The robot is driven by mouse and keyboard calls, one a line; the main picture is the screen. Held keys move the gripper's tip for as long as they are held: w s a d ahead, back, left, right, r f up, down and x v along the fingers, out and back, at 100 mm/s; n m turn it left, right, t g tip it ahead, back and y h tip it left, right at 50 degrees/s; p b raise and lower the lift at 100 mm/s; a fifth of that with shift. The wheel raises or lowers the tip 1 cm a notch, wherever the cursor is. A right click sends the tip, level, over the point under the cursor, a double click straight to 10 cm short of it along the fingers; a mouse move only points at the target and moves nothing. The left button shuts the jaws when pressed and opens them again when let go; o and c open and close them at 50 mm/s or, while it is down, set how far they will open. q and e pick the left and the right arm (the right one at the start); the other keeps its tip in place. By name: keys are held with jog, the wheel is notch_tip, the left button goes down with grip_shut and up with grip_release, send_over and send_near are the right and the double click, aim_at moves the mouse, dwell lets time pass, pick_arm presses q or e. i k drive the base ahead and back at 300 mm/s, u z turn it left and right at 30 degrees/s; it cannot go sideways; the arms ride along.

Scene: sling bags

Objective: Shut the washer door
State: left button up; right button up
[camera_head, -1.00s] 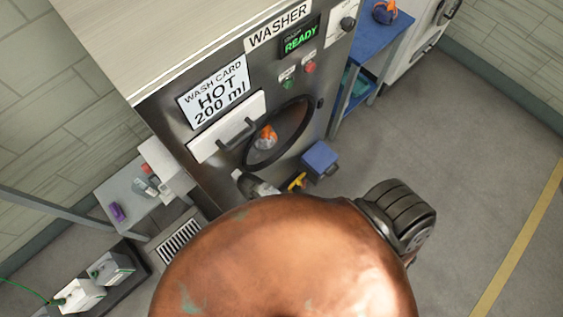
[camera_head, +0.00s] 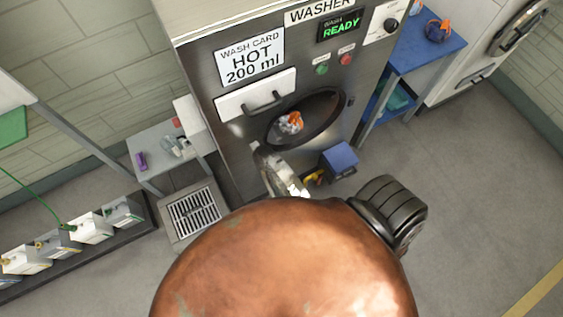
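The washer (camera_head: 232,112) stands in the middle, with a READY display and a dark oval opening (camera_head: 334,122). Orange and white cloth (camera_head: 290,122) shows inside the opening. A grey, curved metal piece (camera_head: 272,168) juts toward me from the opening's lower left. It appears to be the washer door standing open, seen nearly edge-on; its lower part is hidden by a large copper-coloured rounded shape at the bottom. I cannot make out either gripper in this view.
A blue box (camera_head: 339,160) sits on the floor by the washer. A blue table (camera_head: 425,50) with an orange and blue bundle (camera_head: 438,30) stands right. A small grey table (camera_head: 150,142) and a floor grate (camera_head: 195,211) lie left. Floor at right is clear.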

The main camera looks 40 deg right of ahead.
aim_at(271, 167)
jog(key=z, duration=0.05)
jog(key=k, duration=0.5)
jog(key=z, duration=0.85)
jog(key=k, duration=1.25)
jog(key=u, duration=0.45)
